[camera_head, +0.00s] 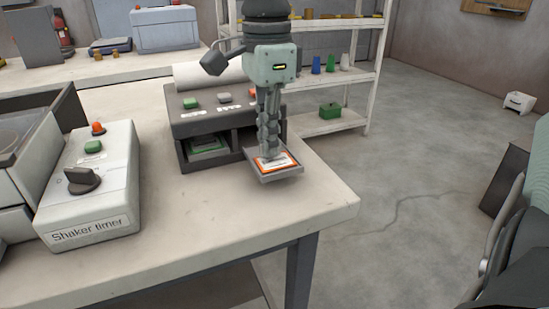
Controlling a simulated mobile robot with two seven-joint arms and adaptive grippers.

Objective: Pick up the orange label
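The orange label (285,161), with a white printed middle, lies on a small grey tray (277,178) that sticks out at the front of a dark label dispenser (222,125). My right gripper (270,155) points straight down over the label. Its fingertips are at the label and cover part of it. The fingers overlap in this view, so I cannot tell whether they are open or shut, or whether they touch the label. My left gripper is not in view.
A green label (207,146) sits in the dispenser's left slot. A shaker timer box (92,185) with a knob stands to the left. The table's right edge is close to the tray.

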